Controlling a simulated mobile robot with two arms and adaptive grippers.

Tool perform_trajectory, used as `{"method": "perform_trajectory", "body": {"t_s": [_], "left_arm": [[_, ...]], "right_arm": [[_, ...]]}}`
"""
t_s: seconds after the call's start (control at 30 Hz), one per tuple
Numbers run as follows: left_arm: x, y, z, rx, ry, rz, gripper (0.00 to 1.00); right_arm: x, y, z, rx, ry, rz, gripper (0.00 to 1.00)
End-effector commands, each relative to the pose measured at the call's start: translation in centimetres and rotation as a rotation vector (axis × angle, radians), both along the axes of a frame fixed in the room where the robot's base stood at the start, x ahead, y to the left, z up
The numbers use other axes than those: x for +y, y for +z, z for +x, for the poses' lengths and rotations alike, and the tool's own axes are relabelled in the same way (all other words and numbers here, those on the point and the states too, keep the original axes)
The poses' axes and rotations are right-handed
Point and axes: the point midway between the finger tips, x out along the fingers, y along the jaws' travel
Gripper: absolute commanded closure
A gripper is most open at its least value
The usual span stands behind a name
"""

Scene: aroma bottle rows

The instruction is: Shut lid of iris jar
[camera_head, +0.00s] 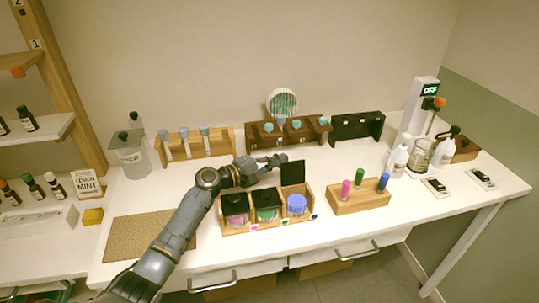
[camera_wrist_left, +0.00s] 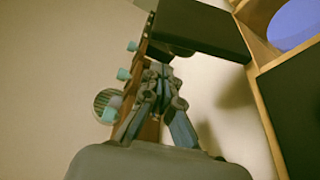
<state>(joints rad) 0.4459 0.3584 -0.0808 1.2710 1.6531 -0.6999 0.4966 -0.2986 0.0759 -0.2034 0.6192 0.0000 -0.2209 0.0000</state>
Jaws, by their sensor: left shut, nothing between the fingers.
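A wooden box (camera_head: 268,226) with three jar compartments stands at the front middle of the table. Its right compartment holds a round blue-violet jar (camera_head: 297,204), presumably the iris jar; I cannot read its label. The black lid (camera_head: 292,173) above it stands upright, open, at the back edge. In the left wrist view the lid (camera_wrist_left: 203,28) is at the top, with the blue jar (camera_wrist_left: 297,22) at the upper right. My left gripper (camera_head: 280,160) is shut and empty, just behind and left of the raised lid. I cannot tell if it touches. My right gripper is not in view.
The left and middle compartments have black lids down, the middle one (camera_head: 265,196) beside the open jar. A wooden block with coloured vials (camera_head: 359,196) stands right. A rack with teal-topped bottles (camera_head: 290,131) stands behind my gripper. A cork mat (camera_head: 130,238) lies left.

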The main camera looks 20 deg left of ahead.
Motion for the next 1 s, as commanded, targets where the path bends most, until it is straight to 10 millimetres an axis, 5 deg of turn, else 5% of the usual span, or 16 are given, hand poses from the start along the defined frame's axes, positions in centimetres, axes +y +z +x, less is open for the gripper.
{"method": "perform_trajectory", "body": {"t_s": [0.2,1.0], "left_arm": [[-1.0,0.7,-1.5,-0.001,0.000,-0.001,1.00],[-1.5,1.1,-2.2,-0.002,-0.001,-0.001,1.00]], "right_arm": [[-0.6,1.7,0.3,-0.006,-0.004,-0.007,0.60],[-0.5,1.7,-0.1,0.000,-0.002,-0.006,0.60]]}}
